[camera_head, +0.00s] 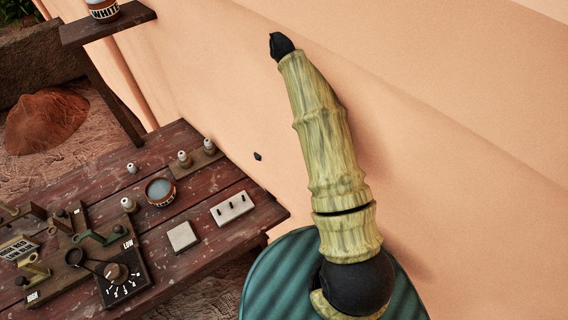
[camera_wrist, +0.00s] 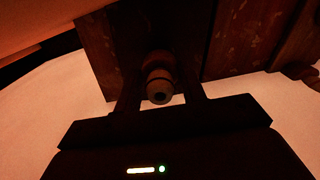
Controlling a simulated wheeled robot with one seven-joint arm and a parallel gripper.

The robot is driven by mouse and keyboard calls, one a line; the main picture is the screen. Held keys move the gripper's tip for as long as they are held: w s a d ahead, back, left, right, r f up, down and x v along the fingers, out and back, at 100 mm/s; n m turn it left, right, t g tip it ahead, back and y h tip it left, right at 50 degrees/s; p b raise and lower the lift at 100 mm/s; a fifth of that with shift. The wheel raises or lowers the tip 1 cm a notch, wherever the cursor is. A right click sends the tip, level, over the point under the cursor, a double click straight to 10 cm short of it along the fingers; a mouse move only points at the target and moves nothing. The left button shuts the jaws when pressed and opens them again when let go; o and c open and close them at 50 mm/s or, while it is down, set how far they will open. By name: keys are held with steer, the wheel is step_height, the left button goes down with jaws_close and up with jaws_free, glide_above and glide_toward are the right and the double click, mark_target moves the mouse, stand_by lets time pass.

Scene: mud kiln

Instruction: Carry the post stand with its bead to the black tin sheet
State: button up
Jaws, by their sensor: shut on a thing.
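In the wrist view my gripper (camera_wrist: 159,80) is shut on a small round piece between its two fingers, which looks like the bead (camera_wrist: 158,86) on its post stand. A dark hole in it faces the camera. Shadow hides most of the stand, and I cannot tell the bead from its base clearly. In the head view my arm rises in front of the wall, and I cannot make out the gripper or the held stand there. I cannot pick out the black tin sheet with certainty in either view.
A dark red plank table (camera_head: 190,260) holds a bowl (camera_head: 160,191), a block with black pegs (camera_head: 232,208), a pale square tile (camera_head: 184,236), a dial box (camera_head: 122,279) and several small beads on stands. A shelf (camera_head: 110,22) bears a WHITE jar (camera_head: 102,10). The wall is close.

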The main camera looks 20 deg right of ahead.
steer(key=shift+f+b, duration=0.65)
steer(key=shift+f, duration=0.15)
stand_by(0.8)
steer(key=o, duration=1.5)
steer(key=shift+r, duration=0.1)
step_height(320, 180, up, 17)
steer(key=shift+r+b, duration=0.1)
steer(key=shift+b, duration=1.15)
steer(key=shift+s, duration=0.1)
